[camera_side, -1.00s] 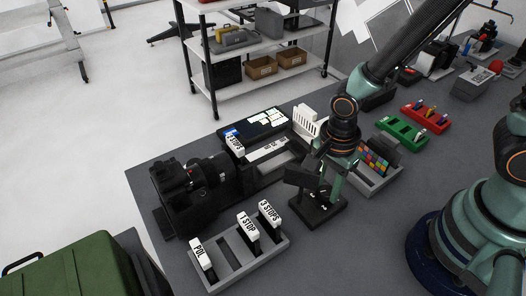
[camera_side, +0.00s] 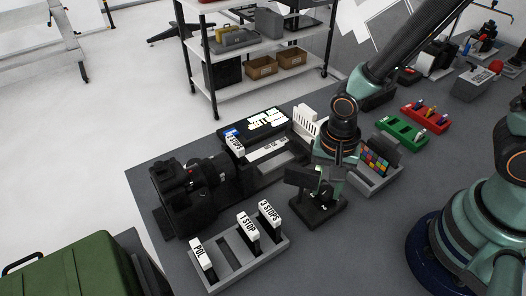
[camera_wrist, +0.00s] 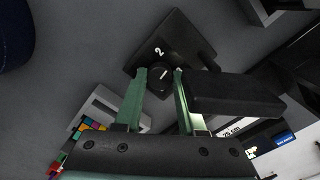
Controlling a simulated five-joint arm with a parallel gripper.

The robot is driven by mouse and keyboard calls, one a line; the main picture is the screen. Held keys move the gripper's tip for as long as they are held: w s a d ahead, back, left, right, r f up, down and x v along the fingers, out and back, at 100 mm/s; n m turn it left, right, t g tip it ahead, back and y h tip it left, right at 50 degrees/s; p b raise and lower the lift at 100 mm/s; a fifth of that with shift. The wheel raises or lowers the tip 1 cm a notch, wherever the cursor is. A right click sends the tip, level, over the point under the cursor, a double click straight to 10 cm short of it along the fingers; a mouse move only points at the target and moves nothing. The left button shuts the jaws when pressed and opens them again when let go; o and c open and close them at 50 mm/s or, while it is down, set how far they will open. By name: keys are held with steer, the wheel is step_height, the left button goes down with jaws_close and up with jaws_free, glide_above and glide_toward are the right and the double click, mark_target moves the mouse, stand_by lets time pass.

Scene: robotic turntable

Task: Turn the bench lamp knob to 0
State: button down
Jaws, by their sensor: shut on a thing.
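The bench lamp is a black unit on a dark square base (camera_side: 318,212) in the middle of the bench. In the wrist view its round black knob (camera_wrist: 159,78) has a light pointer line, and a white "2" is printed on the plate (camera_wrist: 178,45) beside it. Other marks are hidden or unreadable. My gripper (camera_wrist: 160,76) is shut on the knob, with one green finger on each side. In the side view my gripper (camera_side: 324,186) is down at the lamp, and the lamp's black head (camera_side: 300,176) partly hides the contact.
A black camera (camera_side: 192,190) stands left of the lamp. A grey filter rack (camera_side: 222,266) with labelled filters is in front. A lit panel (camera_side: 266,122) lies behind. A colour chart (camera_side: 376,162) in a grey tray is close on the right. Bare bench lies front right.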

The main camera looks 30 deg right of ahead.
mark_target(325, 190)
stand_by(0.3)
steer(key=c, duration=0.5)
jaws_free()
step_height(325, 190, up, 12)
steer(key=shift+w+a, duration=0.1)
